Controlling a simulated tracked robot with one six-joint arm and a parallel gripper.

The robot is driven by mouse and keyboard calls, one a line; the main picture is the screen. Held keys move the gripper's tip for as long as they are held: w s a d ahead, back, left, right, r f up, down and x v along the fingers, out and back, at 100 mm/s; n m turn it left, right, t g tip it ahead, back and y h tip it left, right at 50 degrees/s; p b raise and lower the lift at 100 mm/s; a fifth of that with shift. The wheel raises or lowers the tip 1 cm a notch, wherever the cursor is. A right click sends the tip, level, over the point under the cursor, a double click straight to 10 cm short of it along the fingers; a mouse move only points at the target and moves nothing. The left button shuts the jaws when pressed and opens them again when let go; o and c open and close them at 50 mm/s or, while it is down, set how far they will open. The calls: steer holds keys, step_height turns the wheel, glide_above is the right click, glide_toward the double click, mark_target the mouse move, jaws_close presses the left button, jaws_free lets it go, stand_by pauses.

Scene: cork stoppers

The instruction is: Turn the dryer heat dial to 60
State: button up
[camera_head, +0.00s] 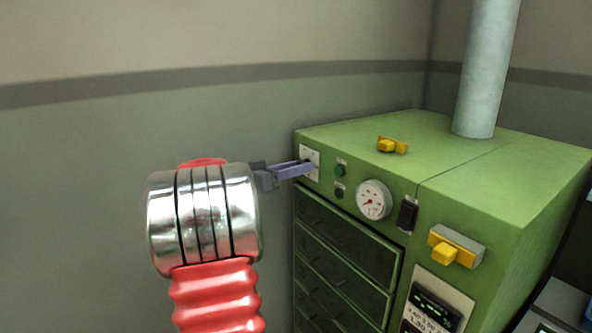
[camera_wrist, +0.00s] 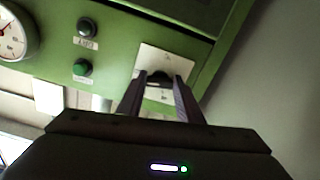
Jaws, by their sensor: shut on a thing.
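The dryer is a green cabinet (camera_head: 345,135) at the right in the head view. Its heat dial (camera_wrist: 160,78) is a dark knob on a pale plate, which shows in the wrist view (camera_wrist: 181,64) and at the upper left of the dryer's front in the head view (camera_head: 315,153). My gripper (camera_wrist: 160,88) reaches this plate from the left in the head view (camera_head: 305,168). Its two fingers are shut on the dial, one on each side. The fingers hide most of the dial in the head view. Its scale and setting cannot be read.
Beside the plate are a green button (camera_head: 340,170) and a dark button (camera_head: 339,191). A round white gauge (camera_head: 374,200), a black switch (camera_head: 408,214) and yellow latches (camera_head: 392,146) (camera_head: 444,252) are farther right. Drawers (camera_head: 345,240) lie below. A pipe (camera_head: 487,70) rises from the top.

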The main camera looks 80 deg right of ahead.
steer(key=shift+f+m, duration=0.35)
steer(key=shift+m, duration=0.65)
steer(key=o, duration=0.7)
steer(key=shift+d, duration=0.1)
steer(key=shift+c, duration=0.2)
steer(key=o, duration=0.4)
steer(key=shift+r, duration=0.15)
steer(key=shift+r, duration=0.1)
